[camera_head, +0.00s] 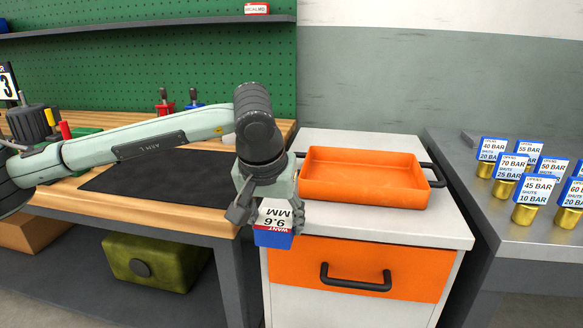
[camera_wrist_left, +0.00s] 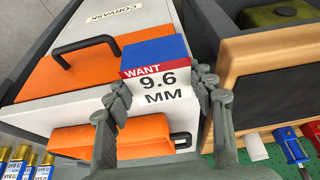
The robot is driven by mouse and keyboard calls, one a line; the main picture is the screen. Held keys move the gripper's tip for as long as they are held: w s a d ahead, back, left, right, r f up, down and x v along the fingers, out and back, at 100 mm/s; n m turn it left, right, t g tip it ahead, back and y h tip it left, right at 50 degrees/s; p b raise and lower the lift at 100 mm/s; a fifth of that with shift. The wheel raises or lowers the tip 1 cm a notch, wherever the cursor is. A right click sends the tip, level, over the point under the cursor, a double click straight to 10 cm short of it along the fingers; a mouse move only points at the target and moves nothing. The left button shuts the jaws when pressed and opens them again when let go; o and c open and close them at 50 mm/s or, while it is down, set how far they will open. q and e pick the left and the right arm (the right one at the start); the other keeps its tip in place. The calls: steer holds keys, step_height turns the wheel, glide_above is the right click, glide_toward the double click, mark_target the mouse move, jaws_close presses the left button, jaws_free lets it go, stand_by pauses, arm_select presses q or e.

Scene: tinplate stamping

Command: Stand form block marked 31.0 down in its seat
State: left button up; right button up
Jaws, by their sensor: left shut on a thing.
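My left gripper (camera_head: 268,208) is shut on a blue block (camera_head: 272,239) with a white and red label reading WANT 9.6 MM. It holds the block in the air in front of the white cabinet, near the bench's right end. In the left wrist view, the block (camera_wrist_left: 157,72) sits between the two fingers of the left gripper (camera_wrist_left: 162,88), label facing the camera. I cannot make out any block marked 31.0, nor a seat for one. My right gripper is not in view.
An orange tray (camera_head: 366,198) stands on the white cabinet (camera_head: 405,229), above its orange drawer (camera_head: 375,256). The wooden bench at left carries a black mat (camera_head: 150,188). Several brass pieces with pressure labels, one (camera_head: 524,214) at the front, stand on the grey table (camera_head: 487,209) at right.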

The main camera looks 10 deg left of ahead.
arm_select(q)
steer(key=s+a+f, duration=0.2)
steer(key=s+f, duration=0.3)
steer(key=f, duration=0.6)
steer(key=s+a+f, duration=0.2)
steer(key=s+f, duration=0.3)
steer(key=f, duration=0.7)
steer(key=shift+s+a+f, duration=0.15)
steer(key=shift+a, duration=0.1)
